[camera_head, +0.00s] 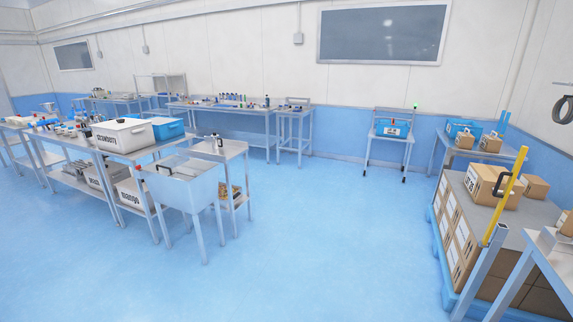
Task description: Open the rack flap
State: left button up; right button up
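No rack flap can be made out for sure. Candidates for the rack are the steel tables with lower shelves on the left. The front one (107,190) carries a white bin (122,136) with a dark label that seems to read strawberry, and a blue bin (168,128). A white bin marked mango (131,196) sits on its lower shelf. In front of it stands a steel basin on legs (190,192) with a dark handle on top. Neither of my grippers is in view.
Wide blue floor (300,240) is clear in the middle. At right, stacked cartons on a blue pallet (447,274), a yellow post (505,196) and a steel table (555,245) stand close. A small cart with a blue bin (391,130) is at the back wall.

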aim_at(227, 141)
jog(key=i+l+z, duration=0.15)
jog(key=i+z, duration=0.3)
jog(key=i, duration=0.35)
jog(key=i+z, duration=0.1)
jog(key=i, duration=0.65)
jog(key=i+u, duration=0.1)
jog(key=i, duration=1.1)
jog(key=i+l+u, duration=0.1)
jog(key=i, duration=1.05)
jog(key=i+l+u, duration=0.15)
jog(key=i+u, duration=0.15)
jog(key=i+l+u, duration=0.6)
jog(key=u, duration=0.2)
jog(key=i+l+u, duration=0.6)
jog(key=l+u, duration=0.25)
jog(key=i+l+u, duration=0.15)
jog(key=l+u, duration=0.3)
